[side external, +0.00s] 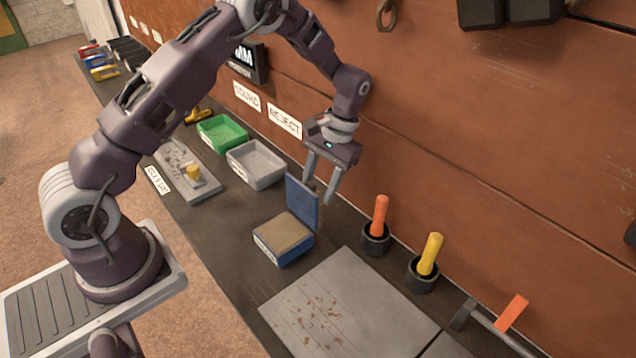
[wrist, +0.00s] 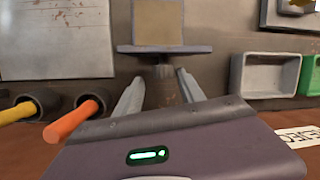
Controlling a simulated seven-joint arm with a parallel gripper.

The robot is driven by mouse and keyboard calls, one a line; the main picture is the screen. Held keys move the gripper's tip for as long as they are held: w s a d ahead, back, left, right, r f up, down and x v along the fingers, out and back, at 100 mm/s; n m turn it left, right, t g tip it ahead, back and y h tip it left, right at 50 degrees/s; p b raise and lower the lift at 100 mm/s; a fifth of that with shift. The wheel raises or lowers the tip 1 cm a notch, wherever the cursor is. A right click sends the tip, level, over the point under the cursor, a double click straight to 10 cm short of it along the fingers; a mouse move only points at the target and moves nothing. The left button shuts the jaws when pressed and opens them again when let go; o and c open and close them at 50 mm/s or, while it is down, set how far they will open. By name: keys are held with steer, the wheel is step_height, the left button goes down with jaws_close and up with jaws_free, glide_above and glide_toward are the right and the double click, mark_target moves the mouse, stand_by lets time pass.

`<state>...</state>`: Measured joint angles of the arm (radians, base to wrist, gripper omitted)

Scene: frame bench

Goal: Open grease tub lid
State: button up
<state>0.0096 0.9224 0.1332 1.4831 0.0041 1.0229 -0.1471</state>
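The grease tub (side external: 283,250) is a blue box on the dark bench, with tan grease (side external: 283,234) showing inside. Its blue lid (side external: 303,204) stands up, about upright, along the tub's wall-side edge. In the wrist view the grease (wrist: 158,22) shows at the top centre, with the raised lid (wrist: 164,50) seen nearly edge-on below it. My gripper (side external: 319,190) is just on the wall side of the lid, pointing down. Its fingers (wrist: 158,84) are apart with nothing visible between them. Whether a finger touches the lid, I cannot tell.
A grey plate (side external: 345,305) lies to the right of the tub. Orange (side external: 380,215) and yellow (side external: 430,253) handles stand in black cups near the wall. Grey (side external: 257,165) and green (side external: 221,133) bins are to the left. The brown wall (side external: 480,150) is close behind my gripper.

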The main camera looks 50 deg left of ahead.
mark_target(301, 185)
steer(key=s, duration=0.1)
steer(key=s+r, duration=0.1)
steer(key=s, duration=0.3)
steer(key=shift+a+r, duration=0.15)
steer(key=shift+r, duration=0.2)
steer(key=s, duration=0.2)
steer(key=s+f, duration=0.1)
steer(key=s, duration=0.1)
steer(key=shift+s, duration=0.2)
steer(key=shift+s+f+t, duration=0.5)
steer(key=shift+s+t, duration=0.35)
steer(key=shift+t, duration=0.05)
steer(key=shift+s+f+t, duration=0.25)
steer(key=shift+t, duration=0.15)
steer(key=s+d+r+t, duration=0.1)
steer(key=s+r, duration=0.2)
steer(key=r, duration=0.5)
steer(key=s+d+r+m+t, duration=0.1)
steer(key=s+d+r+t, duration=0.1)
steer(key=r, duration=0.6)
steer(key=s+d+r+t, duration=0.1)
steer(key=s+r+t, duration=0.1)
steer(key=s+r, duration=0.3)
step_height(301, 185, up, 3)
steer(key=shift+d+r+m+h, duration=0.1)
steer(key=shift+d+m+h, duration=0.2)
steer(key=shift+m+h, duration=0.1)
